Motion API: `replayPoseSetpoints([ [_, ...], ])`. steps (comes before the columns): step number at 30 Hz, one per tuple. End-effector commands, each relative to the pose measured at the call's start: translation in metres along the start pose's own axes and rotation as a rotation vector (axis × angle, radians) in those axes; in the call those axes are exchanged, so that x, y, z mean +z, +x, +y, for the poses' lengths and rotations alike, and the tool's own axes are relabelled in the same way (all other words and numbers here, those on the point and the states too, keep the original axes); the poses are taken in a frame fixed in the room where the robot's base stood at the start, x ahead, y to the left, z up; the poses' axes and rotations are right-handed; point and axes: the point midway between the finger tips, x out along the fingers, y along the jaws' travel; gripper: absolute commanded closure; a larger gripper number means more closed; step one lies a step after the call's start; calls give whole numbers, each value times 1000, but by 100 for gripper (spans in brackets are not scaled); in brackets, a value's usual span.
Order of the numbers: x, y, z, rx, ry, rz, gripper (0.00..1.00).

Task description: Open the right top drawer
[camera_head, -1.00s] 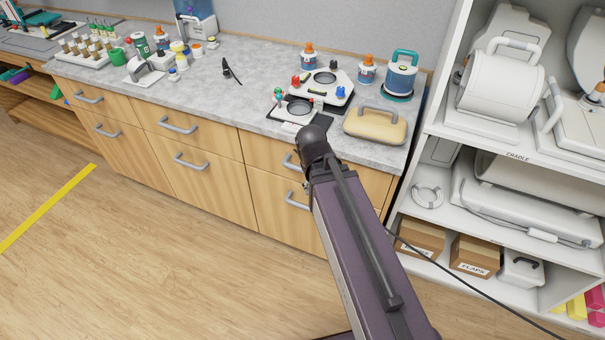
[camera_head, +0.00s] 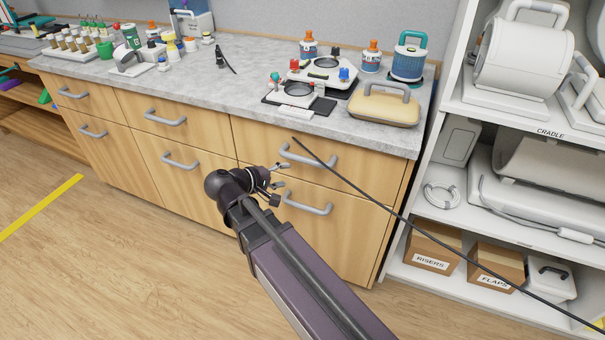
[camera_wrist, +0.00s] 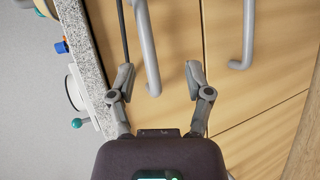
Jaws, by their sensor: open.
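The right top drawer (camera_head: 345,148) is a shut light-wood front under the grey worktop, with a curved grey handle (camera_head: 310,160). My gripper (camera_head: 281,176) is open and empty, just left of and below this handle in the head view. In the wrist view my gripper's fingers (camera_wrist: 160,76) are apart. The near end of the top drawer's handle (camera_wrist: 148,50) shows between the fingertips; I cannot tell whether they touch it. The lower drawer's handle (camera_head: 306,207) also shows right of the fingers in the wrist view (camera_wrist: 247,35).
The worktop (camera_head: 262,75) holds a tan case (camera_head: 383,108), a white device (camera_head: 322,75) and bottles. A white shelf unit (camera_head: 450,235) stands close on the right. A thin dark cable (camera_head: 400,218) crosses in front of the drawers. The floor at left is clear.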

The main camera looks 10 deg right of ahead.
Motion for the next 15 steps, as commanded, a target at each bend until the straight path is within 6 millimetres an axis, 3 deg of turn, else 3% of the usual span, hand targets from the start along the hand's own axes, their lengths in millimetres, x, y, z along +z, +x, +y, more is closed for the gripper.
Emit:
replayPoseSetpoints([
  [1,-8,-4,-11,45,-11,16,35],
  [6,-20,-21,-12,159,-31,49,35],
  [15,-25,-31,-9,212,-38,63,35],
])
